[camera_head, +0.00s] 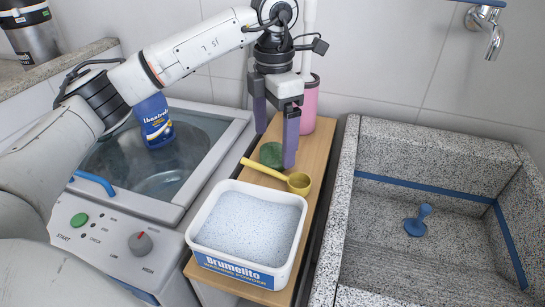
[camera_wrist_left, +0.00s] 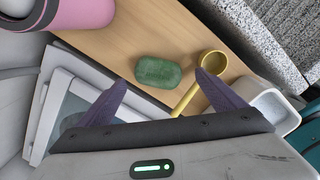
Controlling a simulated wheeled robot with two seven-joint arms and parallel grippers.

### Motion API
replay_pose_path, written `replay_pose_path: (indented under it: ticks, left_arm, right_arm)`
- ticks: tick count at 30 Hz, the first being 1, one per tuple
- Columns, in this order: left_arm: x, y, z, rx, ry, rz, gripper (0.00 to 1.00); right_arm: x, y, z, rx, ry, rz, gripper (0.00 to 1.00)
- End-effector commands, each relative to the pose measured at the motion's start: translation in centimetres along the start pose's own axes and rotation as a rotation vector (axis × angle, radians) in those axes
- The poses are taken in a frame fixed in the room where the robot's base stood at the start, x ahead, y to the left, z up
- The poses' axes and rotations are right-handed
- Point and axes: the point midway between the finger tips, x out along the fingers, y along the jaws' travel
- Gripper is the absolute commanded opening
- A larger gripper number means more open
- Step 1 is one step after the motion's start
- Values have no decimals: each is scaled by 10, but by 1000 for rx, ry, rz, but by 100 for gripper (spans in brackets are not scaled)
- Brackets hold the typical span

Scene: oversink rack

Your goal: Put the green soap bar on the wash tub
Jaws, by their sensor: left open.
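The green soap bar (camera_head: 271,154) lies on the wooden board (camera_head: 312,150), partly behind a finger of my left gripper (camera_head: 276,126) in the head view. In the left wrist view the whole soap bar (camera_wrist_left: 158,72) shows, between and beyond the two fingertips. My left gripper is open and empty, fingers pointing down, above or beside the soap; I cannot tell whether they touch it. The white washing machine at left has a round tub (camera_head: 150,180) that looks to be under a see-through lid. My right gripper is not in view.
A yellow scoop (camera_head: 298,183) lies beside the soap, near a white box of washing powder (camera_head: 245,225). A pink bottle (camera_head: 309,105) stands behind the gripper. The speckled stone sink (camera_head: 390,255) at right holds a blue plug (camera_head: 418,221).

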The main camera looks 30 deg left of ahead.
Motion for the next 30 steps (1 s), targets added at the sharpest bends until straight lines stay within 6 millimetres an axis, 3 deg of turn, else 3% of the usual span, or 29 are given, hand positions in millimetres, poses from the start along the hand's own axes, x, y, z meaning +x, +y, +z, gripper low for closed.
replay_pose_path:
  ticks: [6,14,23,30]
  left_arm:
    - [34,4,-2,-1,3,-1,89]
    - [38,4,-1,0,1,0,89]
    - [37,4,-1,0,0,0,40]
    - [34,4,0,0,-1,0,40]
  right_arm:
    - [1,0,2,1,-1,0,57]
    - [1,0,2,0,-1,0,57]
    - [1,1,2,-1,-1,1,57]
    - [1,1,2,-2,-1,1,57]
